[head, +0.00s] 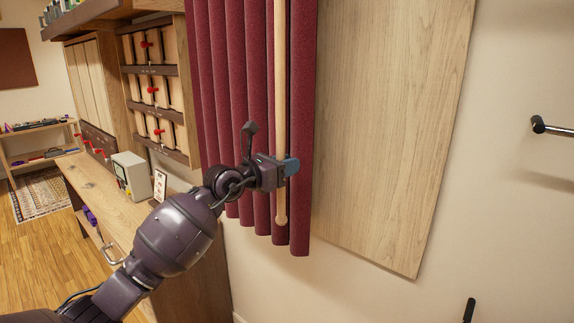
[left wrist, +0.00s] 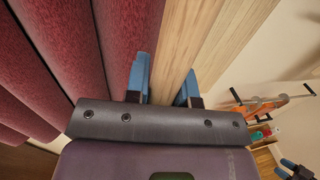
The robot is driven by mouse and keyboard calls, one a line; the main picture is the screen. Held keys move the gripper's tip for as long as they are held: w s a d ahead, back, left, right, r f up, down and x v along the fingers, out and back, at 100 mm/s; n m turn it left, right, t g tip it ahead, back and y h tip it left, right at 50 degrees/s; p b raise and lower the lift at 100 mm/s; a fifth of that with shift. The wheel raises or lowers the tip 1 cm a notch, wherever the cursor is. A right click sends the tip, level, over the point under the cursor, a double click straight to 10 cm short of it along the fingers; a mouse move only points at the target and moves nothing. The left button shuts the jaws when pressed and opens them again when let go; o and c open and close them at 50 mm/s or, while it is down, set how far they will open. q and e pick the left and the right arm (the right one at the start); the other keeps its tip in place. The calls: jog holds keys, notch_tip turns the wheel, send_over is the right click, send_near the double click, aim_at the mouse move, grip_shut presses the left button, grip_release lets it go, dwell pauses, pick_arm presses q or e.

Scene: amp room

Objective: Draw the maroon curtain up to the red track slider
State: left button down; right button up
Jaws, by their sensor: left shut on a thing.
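The maroon curtain (head: 228,90) hangs in folds in the middle of the head view, and its folds (left wrist: 75,45) fill the left of the left wrist view. A pale wooden wand (head: 281,90) hangs in front of its right part. My left gripper (head: 289,166) is shut on the wand, above its lower end; the blue fingers stand either side of it in the left wrist view (left wrist: 166,85). The red track slider and the curtain's top are out of view. What looks like my right gripper (left wrist: 297,169) shows small at the lower right there; its jaw state is unclear.
A wooden panel (head: 390,130) is on the wall right of the curtain. A dark wall bar (head: 550,128) sits farther right. A wooden bench (head: 95,185) with a grey box (head: 132,176) stands at the left, below shelves with red-handled drawers (head: 152,90).

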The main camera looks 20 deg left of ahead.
pick_arm(q)
jog(key=shift+r, duration=0.1)
pick_arm(e)
jog(key=shift+s+f, duration=0.1)
jog(key=shift+s, duration=0.1)
pick_arm(q)
jog(key=c, duration=1)
grip_release()
jog(key=shift+o, duration=0.2)
pick_arm(e)
jog(key=shift+s+f, duration=0.1)
jog(key=shift+s, duration=0.05)
pick_arm(q)
jog(key=b+v, duration=0.1)
jog(key=v, duration=1)
jog(key=shift+b, duration=0.3)
pick_arm(e)
jog(key=shift+f, duration=0.7)
